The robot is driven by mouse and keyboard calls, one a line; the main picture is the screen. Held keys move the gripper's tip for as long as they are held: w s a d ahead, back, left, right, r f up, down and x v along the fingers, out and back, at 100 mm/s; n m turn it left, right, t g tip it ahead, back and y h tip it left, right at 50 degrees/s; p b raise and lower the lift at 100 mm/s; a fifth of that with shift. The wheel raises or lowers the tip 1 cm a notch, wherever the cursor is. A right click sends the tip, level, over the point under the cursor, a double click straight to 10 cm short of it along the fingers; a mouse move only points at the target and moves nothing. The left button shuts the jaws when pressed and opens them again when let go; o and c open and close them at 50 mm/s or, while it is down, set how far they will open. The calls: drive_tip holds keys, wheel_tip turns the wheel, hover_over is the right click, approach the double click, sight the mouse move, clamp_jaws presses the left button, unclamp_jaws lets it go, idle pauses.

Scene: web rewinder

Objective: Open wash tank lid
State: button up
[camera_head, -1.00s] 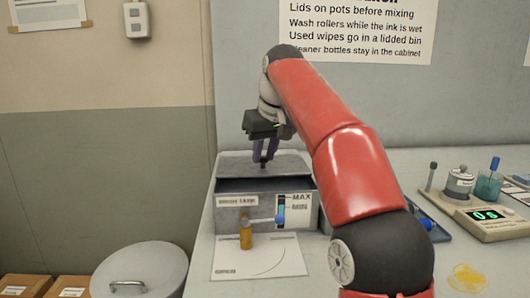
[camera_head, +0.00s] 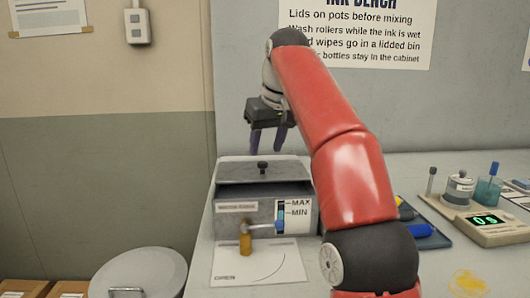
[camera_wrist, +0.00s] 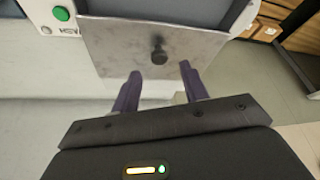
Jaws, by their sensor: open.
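The wash tank (camera_head: 232,222) is a grey box on the bench with a MAX/MIN gauge (camera_head: 281,212) on its front. Its flat grey lid (camera_head: 235,172) has a black knob (camera_head: 262,167) and lies towards the back, with a dark gap along the tank's front. In the wrist view the lid (camera_wrist: 110,45) and knob (camera_wrist: 158,50) lie just beyond the fingers. My gripper (camera_head: 265,151) is open and empty above the knob, apart from it; its two purple fingers (camera_wrist: 160,72) also show in the wrist view.
A scale (camera_head: 485,226) with jars is at right. A round lidded bin (camera_head: 150,272) stands at lower left.

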drive_tip(key=shift+s+r, duration=0.15)
drive_tip(key=shift+r, duration=0.3)
drive_tip(key=s+d+b, duration=0.4)
drive_tip(key=s, duration=0.7)
drive_tip(key=shift+d+b, duration=0.35)
drive_tip(key=shift+d, duration=0.05)
drive_tip(key=m+t+y+b, duration=0.5)
drive_tip(key=m+y+b, duration=0.3)
drive_tip(key=m, duration=2.3)
approach(264, 163)
drive_tip(key=shift+m+t, duration=0.3)
drive_tip(key=x, duration=0.8)
drive_tip(key=shift+a+f, duration=0.1)
drive_tip(key=shift+f, duration=0.1)
